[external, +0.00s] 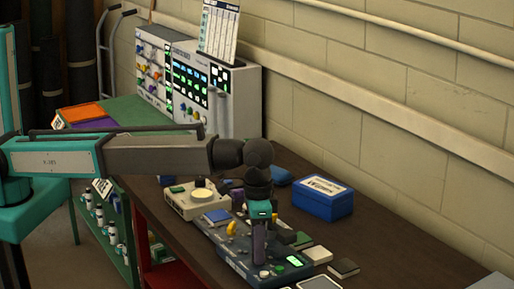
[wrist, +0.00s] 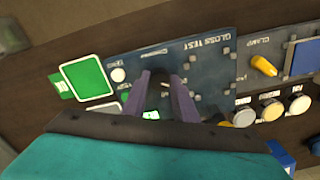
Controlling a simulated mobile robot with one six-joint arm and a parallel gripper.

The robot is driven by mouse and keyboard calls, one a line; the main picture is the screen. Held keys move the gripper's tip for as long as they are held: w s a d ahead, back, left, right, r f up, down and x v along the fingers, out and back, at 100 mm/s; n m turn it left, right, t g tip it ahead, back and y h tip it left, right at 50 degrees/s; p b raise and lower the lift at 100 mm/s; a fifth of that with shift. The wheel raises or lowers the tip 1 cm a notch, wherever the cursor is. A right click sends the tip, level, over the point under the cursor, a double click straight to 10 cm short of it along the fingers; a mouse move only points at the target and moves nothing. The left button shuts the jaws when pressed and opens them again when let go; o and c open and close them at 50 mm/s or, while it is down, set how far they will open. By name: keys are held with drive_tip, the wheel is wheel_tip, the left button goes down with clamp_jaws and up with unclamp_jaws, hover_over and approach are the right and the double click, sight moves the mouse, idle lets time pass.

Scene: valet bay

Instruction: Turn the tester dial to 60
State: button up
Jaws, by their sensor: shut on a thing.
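The tester is a blue-grey panel marked "GLOSS TEST" in the wrist view (wrist: 205,60), and it lies on the bench in the external view (external: 237,266). My gripper (external: 259,258) points straight down over it. In the wrist view the two purple fingers of my gripper (wrist: 167,82) are close together over the panel's middle. They are shut on a small part there, which seems to be the dial. The fingers mostly hide it, so its pointer and setting cannot be read. A small green lit display (external: 294,261) shows on the tester; its digits are unreadable.
A neighbouring panel marked "CLAMP" carries a yellow knob (wrist: 264,66) beside the tester. Several round buttons (wrist: 272,108) sit near it. A blue "WIPES" box (external: 322,204) stands behind. A beige unit with a round top (external: 203,196) is left.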

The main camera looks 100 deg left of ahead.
drive_tip(key=shift+m, duration=0.5)
drive_tip(key=m, duration=1)
drive_tip(key=shift+m, duration=0.4)
drive_tip(key=o, duration=1)
drive_tip(key=shift+o, duration=0.2)
drive_tip(key=shift+r, duration=0.15)
wheel_tip(320, 180, up, 14)
drive_tip(key=p, duration=0.8)
drive_tip(key=shift+f, duration=0.25)
